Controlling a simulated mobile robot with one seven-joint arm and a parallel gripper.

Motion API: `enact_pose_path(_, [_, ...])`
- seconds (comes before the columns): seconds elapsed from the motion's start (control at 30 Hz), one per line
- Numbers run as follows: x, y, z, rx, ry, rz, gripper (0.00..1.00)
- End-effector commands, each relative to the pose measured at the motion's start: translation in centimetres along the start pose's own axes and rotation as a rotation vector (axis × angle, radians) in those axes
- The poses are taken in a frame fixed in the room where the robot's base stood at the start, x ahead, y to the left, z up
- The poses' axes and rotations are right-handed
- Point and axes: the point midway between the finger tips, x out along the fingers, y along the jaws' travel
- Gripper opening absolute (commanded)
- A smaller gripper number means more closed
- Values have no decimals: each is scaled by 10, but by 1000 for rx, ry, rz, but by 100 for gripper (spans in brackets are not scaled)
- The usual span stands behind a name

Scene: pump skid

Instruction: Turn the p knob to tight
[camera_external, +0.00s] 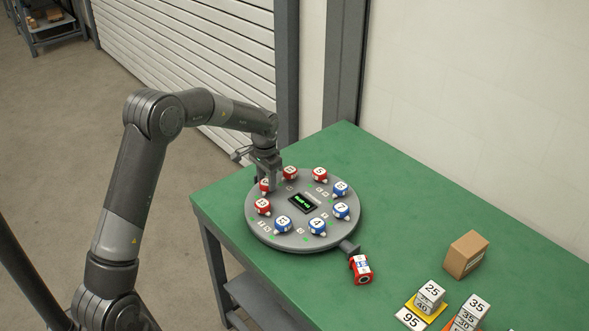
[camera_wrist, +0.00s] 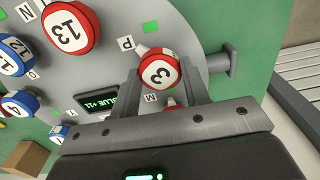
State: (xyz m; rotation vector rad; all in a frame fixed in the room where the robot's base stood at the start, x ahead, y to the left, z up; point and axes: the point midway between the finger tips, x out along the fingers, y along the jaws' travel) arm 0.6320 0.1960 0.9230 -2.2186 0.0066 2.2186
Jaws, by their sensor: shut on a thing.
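The round grey panel (camera_external: 262,235) lies on the green table with a ring of red and blue numbered knobs. In the wrist view, my gripper (camera_wrist: 163,75) has its fingers on both sides of a red-and-white knob numbered 3 (camera_wrist: 158,70) and is shut on it. A tile marked P (camera_wrist: 126,43) lies beside this knob, and its white tip points up-left, near that tile. A tile marked M (camera_wrist: 150,97) lies below it. In the external view, my gripper (camera_external: 266,175) comes down at the panel's far left and partly hides the knob (camera_external: 264,186).
A red knob marked 13 (camera_wrist: 67,30) and blue knobs stand close by. A green display (camera_wrist: 97,103) sits mid-panel, reading about "BLUE +11". A cardboard box (camera_external: 465,254) and numbered blocks (camera_external: 470,311) stand at right.

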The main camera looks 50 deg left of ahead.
Motion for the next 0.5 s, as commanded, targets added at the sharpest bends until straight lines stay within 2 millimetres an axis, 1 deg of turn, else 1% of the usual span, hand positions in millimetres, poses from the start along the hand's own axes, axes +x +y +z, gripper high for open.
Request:
enact_pose_path(0.2, [0, 0, 0, 197, 0, 1, 19])
enact_pose_path(0.5, [0, 0, 0, 417, 0, 0, 19])
